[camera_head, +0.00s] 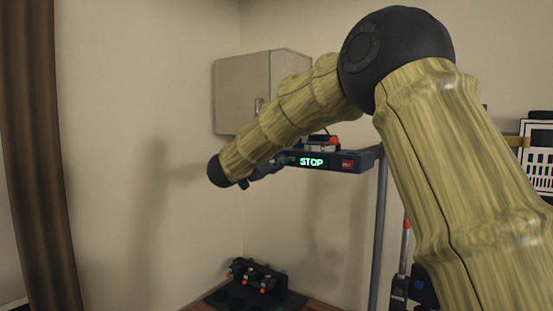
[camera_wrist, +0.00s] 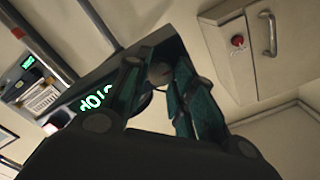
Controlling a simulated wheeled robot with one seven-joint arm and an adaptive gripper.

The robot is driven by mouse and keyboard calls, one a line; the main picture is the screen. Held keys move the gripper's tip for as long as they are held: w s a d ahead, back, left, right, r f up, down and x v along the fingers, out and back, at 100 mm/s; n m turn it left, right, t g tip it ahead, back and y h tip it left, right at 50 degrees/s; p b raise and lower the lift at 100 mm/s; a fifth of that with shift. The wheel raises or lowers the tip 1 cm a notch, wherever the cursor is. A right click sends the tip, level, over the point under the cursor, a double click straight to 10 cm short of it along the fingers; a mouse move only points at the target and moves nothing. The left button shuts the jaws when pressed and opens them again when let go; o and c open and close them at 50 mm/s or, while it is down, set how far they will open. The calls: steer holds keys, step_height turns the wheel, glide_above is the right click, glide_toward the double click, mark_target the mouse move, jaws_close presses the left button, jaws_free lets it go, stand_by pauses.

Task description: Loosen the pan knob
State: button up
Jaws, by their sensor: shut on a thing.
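The pan knob appears to be the small round grey piece (camera_wrist: 160,73) between my fingers in the wrist view, at the end of a dark bar (camera_wrist: 136,56). My gripper (camera_wrist: 163,80) is shut on it, one finger on each side. In the head view my gripper (camera_head: 266,170) is small and dark at the left end of the bar, beside the green STOP display (camera_head: 312,162). The knob itself cannot be made out there. The same display shows turned around in the wrist view (camera_wrist: 95,98).
A grey wall cabinet (camera_head: 240,92) hangs behind my arm, close to the bar. An upright post (camera_head: 380,230) stands at the bar's right end. Below, a black rack with orange-tipped pieces (camera_head: 257,275) sits on a dark mat. The air left of my gripper is clear.

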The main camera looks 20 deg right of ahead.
steer(key=shift+f, duration=0.25)
stand_by(0.3)
steer(key=o, duration=1.1)
steer(key=shift+r, duration=0.15)
steer(key=shift+c, duration=0.2)
steer(key=shift+s+a, duration=0.1)
steer(key=shift+a, duration=0.05)
steer(key=v, duration=1.1)
steer(key=shift+s+a, duration=0.3)
